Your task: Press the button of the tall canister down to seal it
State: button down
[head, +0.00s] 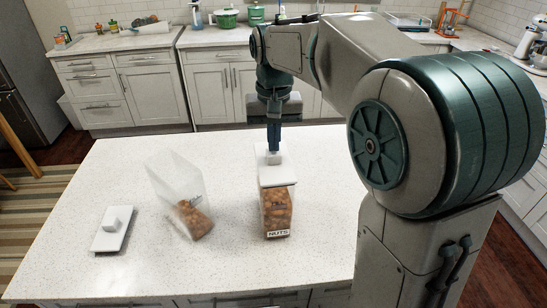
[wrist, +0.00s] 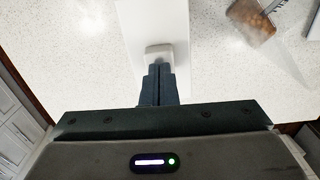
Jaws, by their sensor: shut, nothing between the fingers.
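The clear canister of nuts (head: 277,212), with a NUTS label low on its front, stands on the island with a white lid (head: 279,178) on top. The lid also shows in the wrist view (wrist: 152,18). Its white button (head: 273,158) stands up from the lid and shows in the wrist view too (wrist: 160,52). My gripper (head: 273,148) points down with its fingers together, empty, right at the button. In the wrist view the fingertips (wrist: 159,68) overlap the button's near edge. I cannot tell whether they touch it.
A second clear canister (head: 172,178), open, with some nuts at its bottom, stands to the left. A loose white lid with a raised button (head: 108,241) lies farther left. The island top (head: 80,195) is otherwise clear. Counters with cookware run along the back.

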jog(key=shift+f+b, duration=0.95)
jog(key=shift+f, duration=0.55)
jog(key=shift+r, duration=0.1)
notch_tip(320, 180, up, 8)
jog(key=p, duration=0.6)
jog(key=shift+f+p, duration=0.25)
jog(key=shift+p, duration=0.05)
jog(key=s+d+f+t, duration=0.2)
jog(key=s+d, duration=0.3)
jog(key=s, duration=0.4)
jog(key=s+d+f+t+b, duration=0.1)
jog(key=s+d+f, duration=0.3)
jog(key=s, duration=0.6)
jog(key=shift+d+f+t, duration=0.35)
jog(key=shift+f+t, duration=0.05)
jog(key=shift+f, duration=0.1)
